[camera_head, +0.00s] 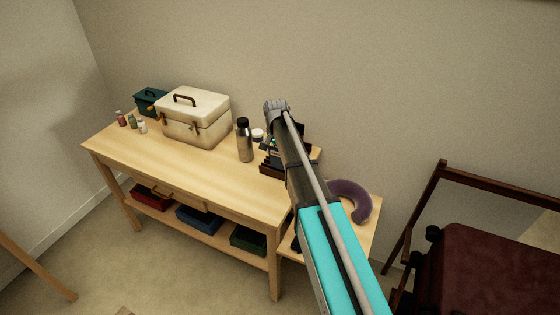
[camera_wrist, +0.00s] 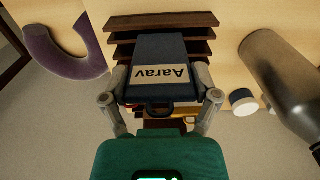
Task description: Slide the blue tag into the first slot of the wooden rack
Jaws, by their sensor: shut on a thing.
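The blue tag (camera_wrist: 158,50) is a dark navy luggage tag with a cream label reading "Aarav", upside down in the wrist view, and a dark loop at its near end. My gripper (camera_wrist: 160,82) is shut on it, one grey finger at each side. The wooden rack (camera_wrist: 117,22) is dark brown with several parallel slats and lies behind the tag. The tag covers its middle; I cannot tell whether the tag's far end is in a slot. In the head view the rack (camera_head: 271,170) stands at the bench's right end, partly hidden by my arm.
A steel bottle (camera_head: 244,142) and a small white jar with a dark blue lid (camera_wrist: 243,101) stand beside the rack. A purple neck pillow (camera_head: 352,199) lies on its other side. A cream case (camera_head: 194,116) stands farther left. The bench front (camera_head: 190,173) is clear.

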